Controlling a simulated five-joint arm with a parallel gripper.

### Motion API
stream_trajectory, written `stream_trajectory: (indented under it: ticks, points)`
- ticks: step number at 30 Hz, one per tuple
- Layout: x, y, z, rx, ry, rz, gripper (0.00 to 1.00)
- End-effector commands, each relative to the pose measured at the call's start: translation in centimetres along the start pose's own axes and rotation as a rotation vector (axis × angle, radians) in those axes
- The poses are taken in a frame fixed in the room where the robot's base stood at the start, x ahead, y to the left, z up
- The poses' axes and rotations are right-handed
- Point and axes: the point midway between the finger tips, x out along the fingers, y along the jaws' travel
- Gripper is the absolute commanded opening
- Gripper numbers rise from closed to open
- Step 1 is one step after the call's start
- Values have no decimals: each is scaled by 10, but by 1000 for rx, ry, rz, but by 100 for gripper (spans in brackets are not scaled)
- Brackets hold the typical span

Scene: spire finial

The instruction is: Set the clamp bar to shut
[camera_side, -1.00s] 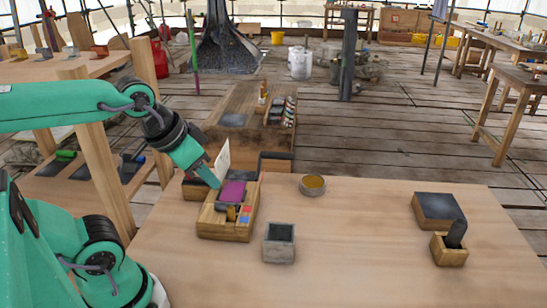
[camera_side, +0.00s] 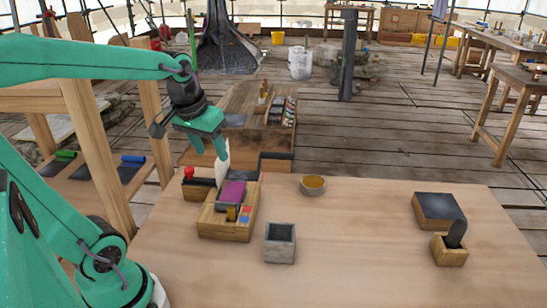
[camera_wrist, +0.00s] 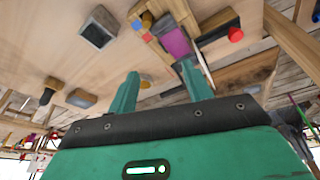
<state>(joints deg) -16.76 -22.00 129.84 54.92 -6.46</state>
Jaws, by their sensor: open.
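A wooden fixture (camera_side: 208,226) stands near the left of the table, holding a purple block (camera_side: 233,192). A small brass-coloured piece (camera_side: 231,213), perhaps the clamp bar, sits at its front beside red and blue squares (camera_side: 245,214); I cannot tell its setting. The fixture (camera_wrist: 160,48), purple block (camera_wrist: 177,42) and brass-coloured piece (camera_wrist: 147,19) also show in the wrist view. My gripper (camera_side: 209,153) is open with nothing visible between its fingers, raised behind the fixture. Its fingers (camera_wrist: 159,70) are spread in the wrist view. A pale upright plate (camera_side: 222,165) is partly hidden by a finger.
A red knob (camera_side: 188,172) stands on a block left of the fixture. A grey square cup (camera_side: 280,243) and a round brass-filled dish (camera_side: 312,186) stand to the right. A dark-topped block (camera_side: 437,209) and a wooden holder (camera_side: 449,253) sit far right. The table's middle right is clear.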

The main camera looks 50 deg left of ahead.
Motion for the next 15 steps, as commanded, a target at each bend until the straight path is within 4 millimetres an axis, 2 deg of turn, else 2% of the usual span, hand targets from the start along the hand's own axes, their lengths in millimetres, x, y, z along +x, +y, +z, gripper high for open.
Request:
stream_trajectory:
  ticks: [6, 15]
  points:
    - [22, -42, -31, -186, -85, -47, 50]
    - [59, -111, -58, -435, -195, -98, 50]
